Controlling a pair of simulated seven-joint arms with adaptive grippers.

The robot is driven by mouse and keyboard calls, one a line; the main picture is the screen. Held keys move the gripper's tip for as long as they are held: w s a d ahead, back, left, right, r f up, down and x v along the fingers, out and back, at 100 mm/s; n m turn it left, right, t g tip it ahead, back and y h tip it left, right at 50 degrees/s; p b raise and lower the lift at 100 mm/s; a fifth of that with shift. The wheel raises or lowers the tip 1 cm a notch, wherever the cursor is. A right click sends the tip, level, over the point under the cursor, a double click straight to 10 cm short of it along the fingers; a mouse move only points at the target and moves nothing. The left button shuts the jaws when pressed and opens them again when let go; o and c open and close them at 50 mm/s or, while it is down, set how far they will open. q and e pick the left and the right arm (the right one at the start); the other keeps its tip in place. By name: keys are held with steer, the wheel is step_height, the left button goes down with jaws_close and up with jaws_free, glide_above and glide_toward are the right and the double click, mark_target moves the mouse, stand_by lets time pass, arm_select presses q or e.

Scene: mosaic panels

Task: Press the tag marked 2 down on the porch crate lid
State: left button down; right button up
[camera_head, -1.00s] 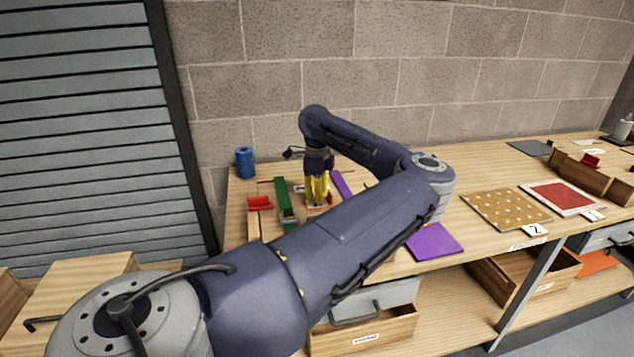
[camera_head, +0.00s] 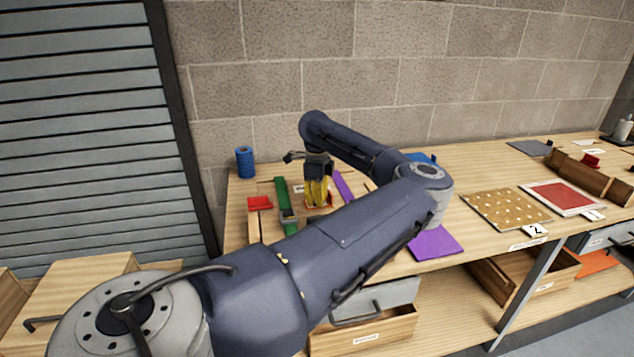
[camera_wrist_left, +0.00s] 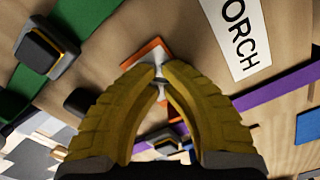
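My left gripper (camera_head: 318,205) points down at the back table, beyond my arm. In the left wrist view its yellow fingers (camera_wrist_left: 161,82) bow outward and their tips come together, with a small dark grey bit at the tips. An orange-edged piece with a pale face (camera_wrist_left: 146,52) lies right under the tips; whether they touch it I cannot tell, and its marking is hidden. A white label reading "ORCH" (camera_wrist_left: 240,35) lies on the wood beside it. My right gripper is not in view.
Green (camera_head: 283,195) and purple (camera_head: 343,185) strips flank the gripper. A red piece (camera_head: 260,203) and a blue spool (camera_head: 244,162) are on the left. A purple sheet (camera_head: 436,241), the tan panel (camera_head: 504,208) and a red panel (camera_head: 562,197) lie rightward. Drawers are below.

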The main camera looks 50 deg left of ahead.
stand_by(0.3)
arm_select(q)
steer(key=shift+r, duration=4)
